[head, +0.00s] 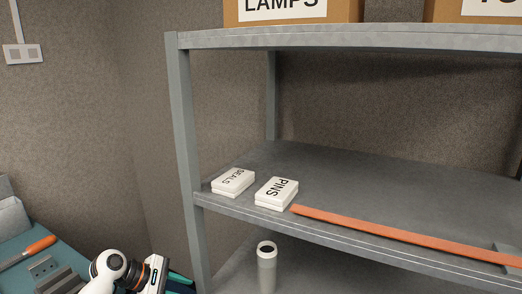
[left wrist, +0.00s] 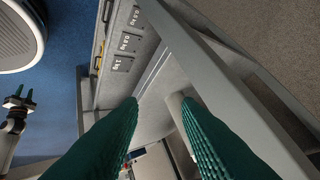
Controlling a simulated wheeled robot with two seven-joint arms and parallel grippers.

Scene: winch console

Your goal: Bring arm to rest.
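My left arm enters the head view at the bottom left, white with an orange ring. Its gripper (head: 180,282) is only partly in the picture, at the bottom edge left of the shelf post. In the left wrist view the two ribbed teal fingers of the left gripper (left wrist: 159,104) stand apart with nothing between their tips. A white arm with two small teal fingers, which looks like my right gripper (left wrist: 23,94), shows at the left of that view. Its fingers are apart and empty.
A grey metal shelf (head: 400,185) holds a SEALS box (head: 233,180), a PINS box (head: 276,192) and an orange bar (head: 400,235). A grey cylinder (head: 267,270) stands on the lower shelf. A teal bench with a screwdriver (head: 28,253) is at the left.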

